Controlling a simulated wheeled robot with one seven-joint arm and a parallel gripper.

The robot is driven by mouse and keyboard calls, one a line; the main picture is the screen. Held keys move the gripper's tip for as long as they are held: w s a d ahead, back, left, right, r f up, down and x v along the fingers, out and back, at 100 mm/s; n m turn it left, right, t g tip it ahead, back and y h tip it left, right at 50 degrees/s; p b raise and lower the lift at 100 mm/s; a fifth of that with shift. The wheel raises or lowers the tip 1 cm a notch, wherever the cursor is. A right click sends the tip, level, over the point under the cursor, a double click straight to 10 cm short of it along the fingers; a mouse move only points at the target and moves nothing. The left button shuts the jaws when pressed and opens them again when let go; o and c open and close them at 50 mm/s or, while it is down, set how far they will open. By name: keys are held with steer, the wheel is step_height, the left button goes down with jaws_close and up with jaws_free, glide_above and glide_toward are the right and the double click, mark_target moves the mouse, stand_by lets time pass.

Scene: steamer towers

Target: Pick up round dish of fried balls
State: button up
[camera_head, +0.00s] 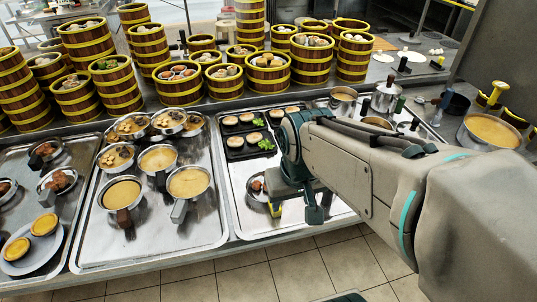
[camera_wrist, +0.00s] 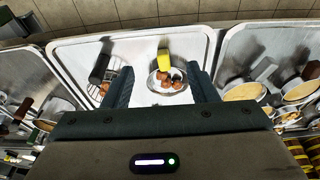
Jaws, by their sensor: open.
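The round dish of fried balls (camera_wrist: 152,88) is a small metal pan with a yellow handle and several brown balls in it. It lies on the right-hand metal tray, near the tray's front edge. In the head view the dish (camera_head: 250,193) is partly hidden by my arm. My gripper (camera_wrist: 160,74) is open, with one finger on each side of the dish in the wrist view. I see nothing held between the fingers. In the head view my gripper (camera_head: 292,190) is just right of the dish; the height gap is hard to judge.
A wire basket with a dark handle (camera_wrist: 99,70) lies beside the dish in the wrist view. Dark plates of buns (camera_head: 247,138) are behind it. Pans of yellow soup (camera_head: 190,181) fill the middle tray. Steamer towers (camera_head: 268,76) stand at the back.

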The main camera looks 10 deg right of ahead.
steer(key=w+f+n+g+p, duration=0.1)
steer(key=w+f+g+p, duration=0.25)
steer(key=w, duration=0.95)
steer(key=shift+t, duration=0.45)
steer(key=f, duration=0.8)
steer(key=shift+w+d+f, duration=0.1)
steer(key=shift+d+f, duration=0.2)
steer(key=shift+s+a+f, duration=0.15)
steer(key=shift+s+f, duration=0.05)
steer(key=shift+f, duration=1.15)
steer(key=shift+s+a+f, duration=0.1)
steer(key=shift+s+f, duration=0.05)
steer(key=shift+f, duration=1.2)
jaws_close()
